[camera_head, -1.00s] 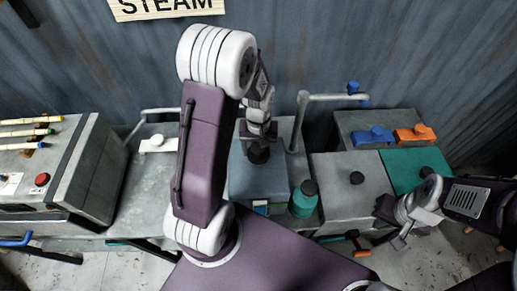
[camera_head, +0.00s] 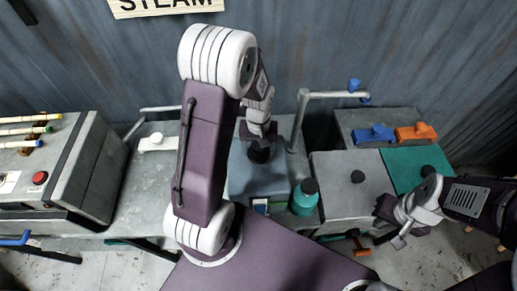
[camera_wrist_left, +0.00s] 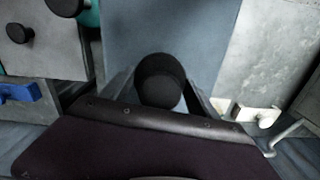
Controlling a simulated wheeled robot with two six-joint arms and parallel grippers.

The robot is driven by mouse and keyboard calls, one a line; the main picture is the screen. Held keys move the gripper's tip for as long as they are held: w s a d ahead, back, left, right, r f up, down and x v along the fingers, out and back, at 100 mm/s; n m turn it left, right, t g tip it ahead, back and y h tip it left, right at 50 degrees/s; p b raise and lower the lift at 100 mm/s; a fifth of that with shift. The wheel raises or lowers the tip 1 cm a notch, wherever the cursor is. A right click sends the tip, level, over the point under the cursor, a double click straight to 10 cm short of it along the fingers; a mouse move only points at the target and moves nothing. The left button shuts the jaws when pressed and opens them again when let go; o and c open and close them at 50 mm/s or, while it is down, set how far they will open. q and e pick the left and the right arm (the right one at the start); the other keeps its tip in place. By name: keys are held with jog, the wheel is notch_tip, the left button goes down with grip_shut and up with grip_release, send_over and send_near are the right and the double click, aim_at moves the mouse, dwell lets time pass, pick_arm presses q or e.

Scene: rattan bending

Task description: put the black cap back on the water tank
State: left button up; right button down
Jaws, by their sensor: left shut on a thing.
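The black cap (camera_wrist_left: 158,92) is between the fingers of my left gripper (camera_head: 258,138). The cap also shows in the head view (camera_head: 260,154), directly below the gripper. My left gripper is shut on it. The water tank appears to be the blue-grey box (camera_head: 245,180) under the gripper. Its flat top (camera_wrist_left: 165,25) also fills the upper middle of the left wrist view. I cannot tell whether the cap touches the tank or is just above it. My right gripper (camera_head: 392,222) is at the right, away from the tank; its jaw opening is unclear.
A teal bottle with a dark lid (camera_head: 304,198) stands right of the tank. A grey box with a black knob (camera_head: 338,200) is farther right. A bent pipe (camera_head: 300,118) rises behind the tank. Left of it, the metal bench (camera_head: 145,195) has free room.

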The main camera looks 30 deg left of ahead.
pick_arm(q)
jog(key=o, duration=1.4)
jog(key=shift+o, duration=0.2)
jog(key=shift+o, duration=0.6)
jog(key=shift+r+p, duration=3.7)
jog(key=shift+r, duration=0.3)
